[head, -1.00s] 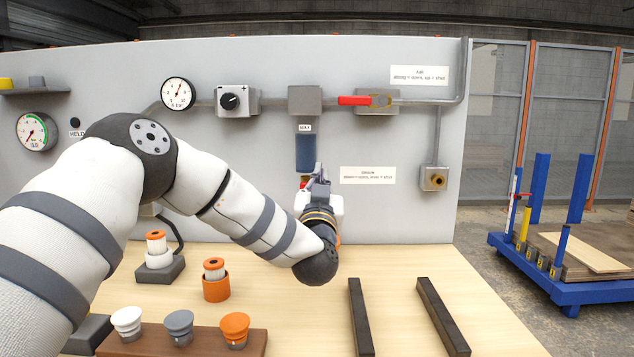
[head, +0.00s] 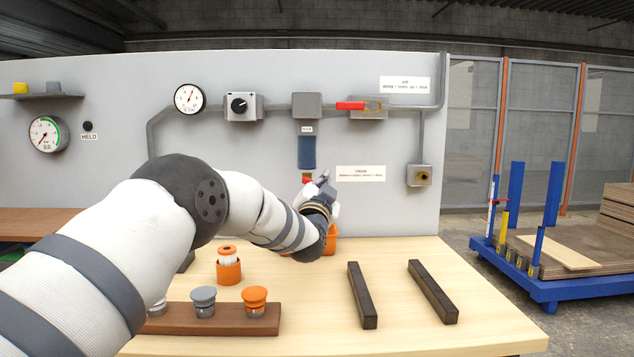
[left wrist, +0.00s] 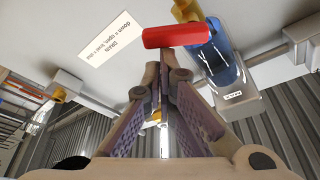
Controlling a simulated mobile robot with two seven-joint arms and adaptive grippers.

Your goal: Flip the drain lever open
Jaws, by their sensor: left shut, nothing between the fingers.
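The drain lever is a red handle (left wrist: 176,37) at a brass valve (left wrist: 187,9) below the blue filter bowl (left wrist: 218,54). In the head view, a small red part of the lever (head: 307,180) shows under the bowl (head: 307,152), beside my left gripper (head: 325,176). In the left wrist view, my left gripper (left wrist: 168,58) is shut and empty, its fingertips close to the red handle. I cannot tell whether they touch it. The lever's exact slope is hard to read. My right gripper is not in view.
The drain label (head: 361,178) is on the grey panel (head: 240,150). A second red lever (head: 351,106) is on the pipe above. Two dark bars (head: 362,296) lie on the wooden table (head: 400,340). A brown rack (head: 240,320) and an orange cup (head: 229,270) stand at front left.

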